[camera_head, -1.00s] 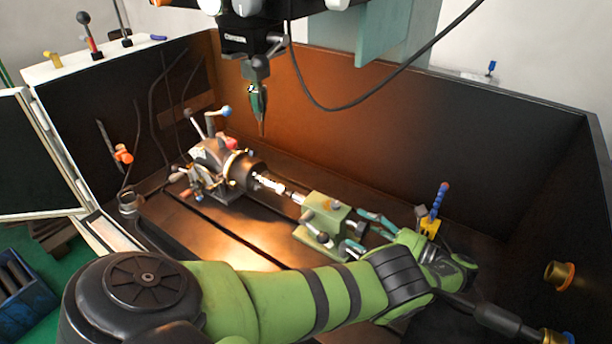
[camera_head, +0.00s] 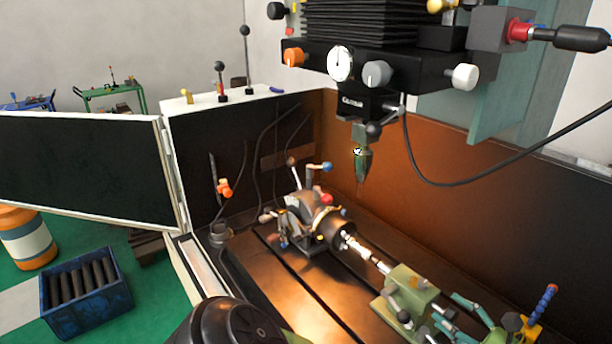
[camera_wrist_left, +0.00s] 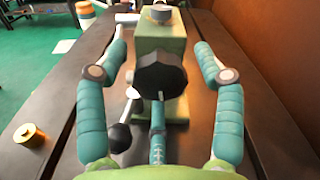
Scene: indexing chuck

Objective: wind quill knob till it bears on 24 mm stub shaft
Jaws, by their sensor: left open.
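The green tailstock (camera_head: 412,290) stands at the lower right in the head view; its green body (camera_wrist_left: 160,40) is also ahead in the left wrist view. The dark quill knob (camera_wrist_left: 162,76) faces my left wrist camera. The bright stub shaft (camera_head: 357,248) sticks out of the dark chuck toward the tailstock. I cannot tell whether the quill tip touches it. My left gripper (camera_head: 446,308) is open at the tailstock's knob end. Its teal fingers stand either side of the knob, with visible gaps, also in the wrist view (camera_wrist_left: 162,50). My right gripper is not in view.
The indexing head (camera_head: 300,220) with its levers sits left of the shaft. A spindle tool (camera_head: 362,165) hangs above the table. A brass cylinder (camera_wrist_left: 29,135) stands left of the gripper. The slotted table (camera_head: 305,300) in front of the shaft is mostly bare.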

